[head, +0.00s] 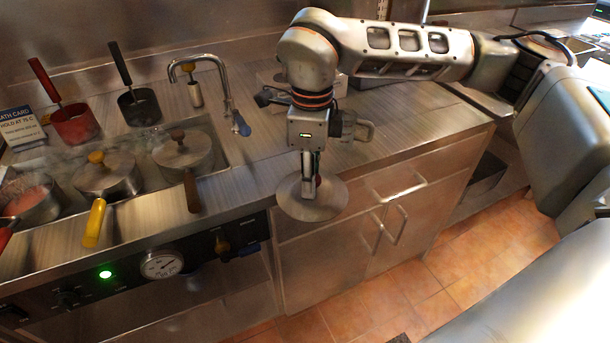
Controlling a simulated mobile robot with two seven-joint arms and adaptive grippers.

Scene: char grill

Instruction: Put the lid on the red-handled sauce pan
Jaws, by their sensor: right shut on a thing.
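The red-handled sauce pan (32,203) sits in the bath at the far left. It has no lid on it and reddish sauce shows inside. Its red handle (6,236) is cut off by the left edge. My right gripper (312,178) points down and is shut on the round metal lid (312,208) near its middle. The fingers mostly hide the knob; a bit of red shows there. The lid hangs in front of the counter's front edge, well right of the pan. My left gripper is out of view.
A yellow-handled pan (107,177) and a brown-handled pan (183,152), both lidded, stand between. Behind are a red ladle holder (75,124), a black one (139,107), a tap (226,88) and a sign card (20,128). The counter (255,170) has free room.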

